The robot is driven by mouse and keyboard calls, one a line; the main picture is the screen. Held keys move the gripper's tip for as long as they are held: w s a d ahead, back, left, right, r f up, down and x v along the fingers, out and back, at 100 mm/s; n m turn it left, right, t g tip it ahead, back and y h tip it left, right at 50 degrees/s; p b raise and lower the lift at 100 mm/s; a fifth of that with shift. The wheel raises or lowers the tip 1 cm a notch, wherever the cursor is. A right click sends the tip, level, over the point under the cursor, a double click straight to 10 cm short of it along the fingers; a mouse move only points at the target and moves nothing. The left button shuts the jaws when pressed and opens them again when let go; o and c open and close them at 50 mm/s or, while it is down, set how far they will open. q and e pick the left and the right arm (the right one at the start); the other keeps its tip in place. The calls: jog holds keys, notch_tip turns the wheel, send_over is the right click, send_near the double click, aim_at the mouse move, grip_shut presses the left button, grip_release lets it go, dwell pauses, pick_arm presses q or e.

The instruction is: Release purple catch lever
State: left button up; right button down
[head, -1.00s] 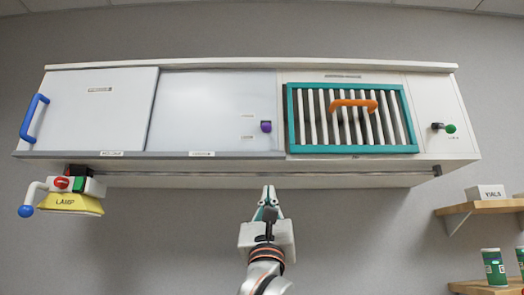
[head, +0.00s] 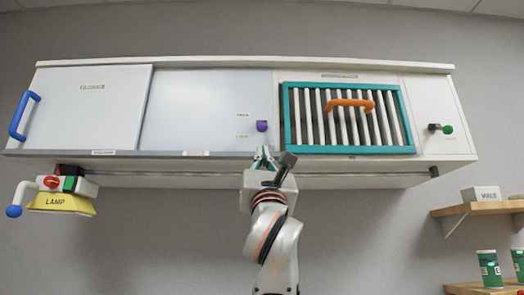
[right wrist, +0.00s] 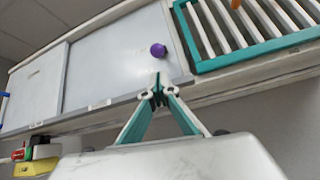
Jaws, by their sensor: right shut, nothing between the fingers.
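The purple catch lever (head: 262,126) is a small knob on the right part of the middle white panel of the wall cabinet. It also shows in the right wrist view (right wrist: 158,50), just beyond my fingertips. My right gripper (head: 264,156) is shut and empty. It points up at the cabinet's lower edge, below the purple lever and apart from it in the picture. In the right wrist view, the fingertips (right wrist: 158,92) meet at the panel's lower edge line. My left gripper is not in view.
Right of the lever is a teal-framed slatted grille (head: 348,118) with an orange handle (head: 350,103). A green knob (head: 447,129) is farther right, a blue handle (head: 24,116) far left. A yellow lamp (head: 62,203) hangs below left. Wooden shelves (head: 480,208) stand at right.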

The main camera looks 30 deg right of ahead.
aim_at(262, 126)
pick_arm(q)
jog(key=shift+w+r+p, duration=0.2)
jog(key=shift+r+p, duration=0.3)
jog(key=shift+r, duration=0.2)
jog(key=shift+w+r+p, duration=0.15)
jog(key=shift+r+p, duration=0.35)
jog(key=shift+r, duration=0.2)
pick_arm(e)
jog(key=shift+x, duration=4.05)
jog(key=shift+s+a+r, duration=0.1)
jog(key=shift+s+r, duration=0.05)
jog(key=shift+s, duration=0.1)
jog(key=shift+w+g, duration=0.2)
jog(key=shift+g, duration=0.2)
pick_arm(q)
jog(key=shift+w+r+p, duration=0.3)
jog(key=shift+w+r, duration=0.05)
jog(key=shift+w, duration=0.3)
pick_arm(e)
jog(key=shift+s, duration=0.1)
